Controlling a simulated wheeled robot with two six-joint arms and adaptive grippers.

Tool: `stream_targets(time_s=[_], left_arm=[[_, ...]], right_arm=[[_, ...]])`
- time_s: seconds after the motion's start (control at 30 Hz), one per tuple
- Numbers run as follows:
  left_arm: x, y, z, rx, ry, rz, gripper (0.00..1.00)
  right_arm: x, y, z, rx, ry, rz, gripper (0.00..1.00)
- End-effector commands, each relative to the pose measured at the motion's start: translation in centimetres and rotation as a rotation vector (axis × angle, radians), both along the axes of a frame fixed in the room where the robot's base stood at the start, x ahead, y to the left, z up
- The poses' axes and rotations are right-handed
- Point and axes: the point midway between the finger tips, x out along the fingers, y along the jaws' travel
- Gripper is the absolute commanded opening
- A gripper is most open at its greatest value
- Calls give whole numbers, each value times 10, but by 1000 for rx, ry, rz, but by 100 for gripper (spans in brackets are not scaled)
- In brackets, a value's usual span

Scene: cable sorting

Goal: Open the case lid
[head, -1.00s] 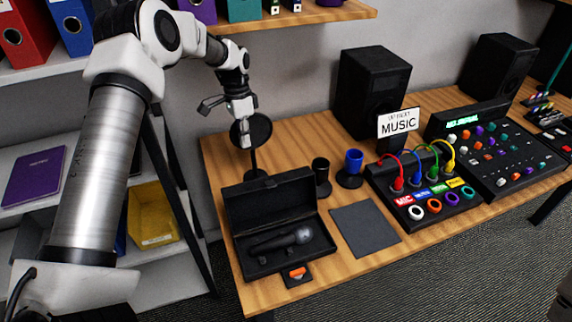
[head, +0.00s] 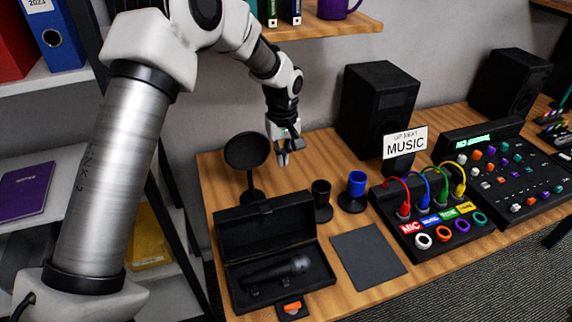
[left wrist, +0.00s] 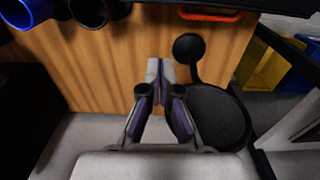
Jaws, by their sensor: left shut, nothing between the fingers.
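The black case (head: 235,282) stands on the wooden table with its lid (head: 265,222) raised at the back. A dark microphone (head: 275,270) lies inside it. In the head view, my left gripper (head: 283,162) is behind and above the case, to the right of the round pop filter (head: 246,150). The gripper is shut and empty and is apart from the lid. In the left wrist view, its fingertips (left wrist: 160,68) are together over the table edge. My right gripper is out of view.
Two cups, one black (head: 320,193) and one blue (head: 356,184), stand right of the case. A grey mat (head: 368,258) lies in front of them. A speaker (head: 378,105) stands behind. The cable box (head: 435,222) is further right.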

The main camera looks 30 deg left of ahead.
Motion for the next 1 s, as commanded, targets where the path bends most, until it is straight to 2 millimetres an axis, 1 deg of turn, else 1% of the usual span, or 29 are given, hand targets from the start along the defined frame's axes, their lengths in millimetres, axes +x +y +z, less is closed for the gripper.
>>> stream_targets(time_s=[0.03,0.37,0.4,0.43,0.5,0.6,0.7,1.0], left_arm=[[-1,0,-10,0,4,0,0],[0,2,-82,-1,7,-2,0],[-1,-1,-82,0,4,-3,0],[-5,-6,-77,1,2,-4,0],[-13,-15,-74,1,2,-4,0],[-20,-23,-71,1,1,-3,0],[-24,-27,-71,1,2,-1,0],[-24,-27,-71,1,2,-1,0]], right_arm=[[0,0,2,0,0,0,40],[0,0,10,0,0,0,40],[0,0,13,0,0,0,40],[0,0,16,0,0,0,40],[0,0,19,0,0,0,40],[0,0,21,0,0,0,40],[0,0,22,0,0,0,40],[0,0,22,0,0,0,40]])
